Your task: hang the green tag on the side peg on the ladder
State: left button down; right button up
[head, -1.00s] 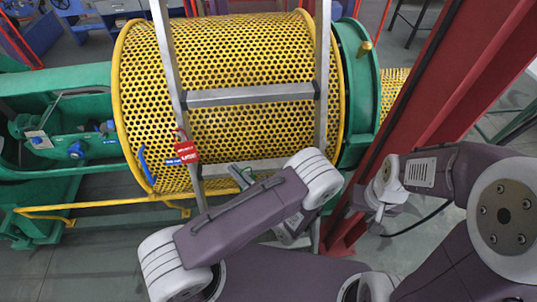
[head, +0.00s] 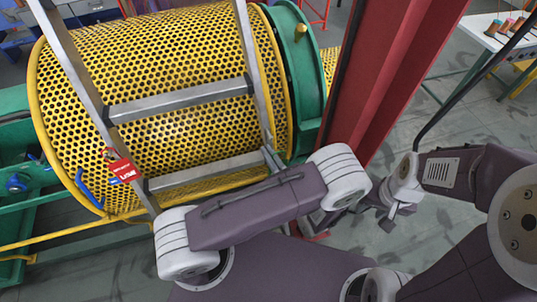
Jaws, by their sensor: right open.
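The grey metal ladder (head: 180,102) leans in front of the yellow perforated drum guard. I cannot make out the side peg on it. I cannot clearly see the green tag; it may be hidden behind my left arm. My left gripper (head: 271,158) shows only as a small grey part above my purple forearm, by the ladder's right rail. The forearm hides the rest, so its jaws and any contact with the ladder cannot be told. My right gripper (head: 388,216) is open, right of the red post and away from the ladder.
A red tag (head: 123,169) hangs at the ladder's left rail, near a blue handle (head: 88,191). A red post (head: 375,80) stands between the drum guard (head: 170,65) and my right arm. A table with spools (head: 505,30) is at the upper right.

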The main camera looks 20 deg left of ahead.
pick_arm(q)
jog(key=w, duration=0.1)
jog(key=w+a, duration=0.2)
jog(key=shift+w+a+f, duration=0.15)
jog(key=shift+w+f, duration=0.1)
jog(key=shift+w, duration=0.1)
pick_arm(e)
jog(key=shift+w+d+f, duration=0.1)
jog(key=shift+f, duration=0.2)
dwell(1.4)
pick_arm(q)
jog(key=shift+b+x, duration=0.55)
jog(key=shift+x, duration=1.6)
pick_arm(e)
jog(key=shift+s+f, duration=0.15)
jog(key=shift+s, duration=0.25)
pick_arm(q)
jog(key=shift+w, duration=0.2)
jog(key=shift+w+d, duration=0.1)
jog(key=shift+d, duration=0.15)
pick_arm(e)
jog(key=shift+s+f, duration=0.15)
